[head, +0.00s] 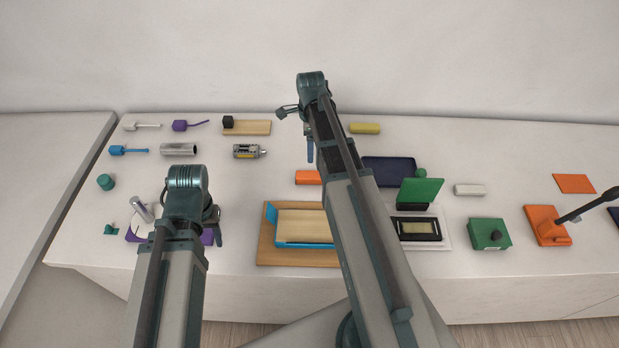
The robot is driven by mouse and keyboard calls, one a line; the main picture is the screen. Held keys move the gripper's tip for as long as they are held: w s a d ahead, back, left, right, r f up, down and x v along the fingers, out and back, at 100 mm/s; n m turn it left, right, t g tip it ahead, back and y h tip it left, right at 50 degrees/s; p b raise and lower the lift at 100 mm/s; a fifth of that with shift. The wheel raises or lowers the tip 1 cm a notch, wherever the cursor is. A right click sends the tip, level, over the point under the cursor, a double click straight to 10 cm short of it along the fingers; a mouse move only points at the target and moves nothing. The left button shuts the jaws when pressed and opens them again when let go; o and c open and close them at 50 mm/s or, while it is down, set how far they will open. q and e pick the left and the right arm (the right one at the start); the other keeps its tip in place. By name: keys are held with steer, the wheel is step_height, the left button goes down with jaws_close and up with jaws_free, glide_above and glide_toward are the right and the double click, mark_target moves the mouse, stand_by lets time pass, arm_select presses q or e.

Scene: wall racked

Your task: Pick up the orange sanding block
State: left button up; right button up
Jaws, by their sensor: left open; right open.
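An orange block (306,177), which looks like the sanding block, lies on the table near the middle. Its right end is hidden behind my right arm. My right gripper (298,132) is open and empty, beyond the block toward the back of the table, with one finger pointing down and the other out to the left. My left gripper (214,226) is open at the front left, beside a purple piece, and is partly hidden by its own wrist. It is apart from the orange block.
A wooden board with a blue-edged tray (270,252) stands in front of the block. A dark blue tray (395,171) lies to its right. A battery-like device (246,151) lies to its left. An orange tool (546,226) and flat orange sheet (574,184) lie far right.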

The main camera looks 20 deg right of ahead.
arm_select(q)
step_height(320, 180, down, 8)
steer(key=b, duration=0.7)
arm_select(e)
glide_above(310, 174)
step_height(310, 174, down, 8)
steer(key=shift+f, duration=0.1)
arm_select(q)
step_height(310, 174, down, 5)
steer(key=b, duration=0.5)
steer(key=shift+f+b, duration=0.2)
steer(key=shift+b, duration=0.2)
arm_select(e)
step_height(310, 174, down, 5)
steer(key=shift+f, duration=0.1)
arm_select(q)
steer(key=shift+r, duration=0.1)
arm_select(e)
steer(key=shift+c, duration=0.2)
jaws_close()
